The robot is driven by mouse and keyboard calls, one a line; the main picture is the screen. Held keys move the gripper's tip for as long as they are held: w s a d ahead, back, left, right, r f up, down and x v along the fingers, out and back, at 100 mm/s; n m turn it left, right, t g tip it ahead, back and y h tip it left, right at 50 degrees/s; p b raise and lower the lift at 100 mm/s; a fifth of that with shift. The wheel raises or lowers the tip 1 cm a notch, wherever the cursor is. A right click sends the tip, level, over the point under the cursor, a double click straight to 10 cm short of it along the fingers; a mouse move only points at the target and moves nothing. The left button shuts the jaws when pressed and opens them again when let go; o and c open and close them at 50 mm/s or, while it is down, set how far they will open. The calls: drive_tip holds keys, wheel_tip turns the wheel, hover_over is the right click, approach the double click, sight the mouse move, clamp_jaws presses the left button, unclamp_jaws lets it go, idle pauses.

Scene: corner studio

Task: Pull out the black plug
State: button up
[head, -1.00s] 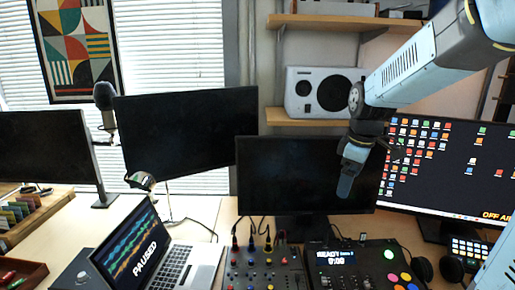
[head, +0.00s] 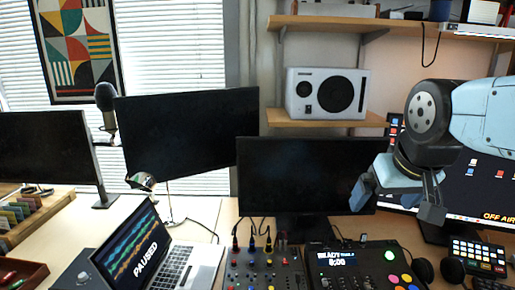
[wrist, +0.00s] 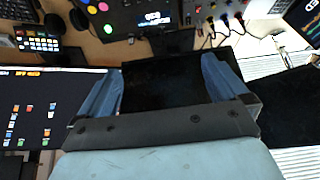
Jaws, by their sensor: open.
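Several small plugs with thin cables stand along the back edge of the mixer (head: 262,272) in the head view. The leftmost plug (head: 235,243) looks black; its neighbours are also dark, and colours are hard to tell at this size. My gripper (head: 395,211) is open and empty, in front of the right-hand monitors, up and to the right of the plugs. In the wrist view my gripper (wrist: 161,66) has both fingers spread with nothing between them, and the plugs (wrist: 226,20) show small near the top, right of centre.
An open laptop (head: 190,262) lies left of the mixer, and a black control deck (head: 355,270) with a lit screen lies right of it. The centre monitor (head: 300,175) stands behind the plugs. A microphone (head: 105,100) is at left; a speaker (head: 326,93) sits on a shelf.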

drive_tip(key=shift+c, duration=1.2)
drive_tip(key=shift+w+f, duration=0.1)
drive_tip(key=shift+w, duration=0.2)
drive_tip(key=shift+c, duration=0.9)
drive_tip(key=shift+g+h, duration=0.4)
drive_tip(key=shift+g, duration=0.2)
drive_tip(key=w, duration=0.2)
drive_tip(key=w+f, duration=0.1)
drive_tip(key=w, duration=0.2)
drive_tip(key=shift+w+d+f, duration=0.1)
drive_tip(key=shift+w+f, duration=0.25)
drive_tip(key=shift+w, duration=0.05)
drive_tip(key=c, duration=0.7)
drive_tip(key=w+f+g, duration=0.1)
drive_tip(key=w+f, duration=0.6)
drive_tip(key=w+f+g, duration=0.1)
drive_tip(key=w+f, duration=0.5)
drive_tip(key=f, duration=0.1)
drive_tip(key=w+f+g, duration=0.2)
drive_tip(key=w+f, duration=0.5)
drive_tip(key=shift+w+d+f+y, duration=0.15)
drive_tip(key=shift+w+f+y, duration=0.1)
drive_tip(key=shift+w+y, duration=0.05)
drive_tip(key=shift+w+f, duration=0.25)
drive_tip(key=shift+f, duration=0.25)
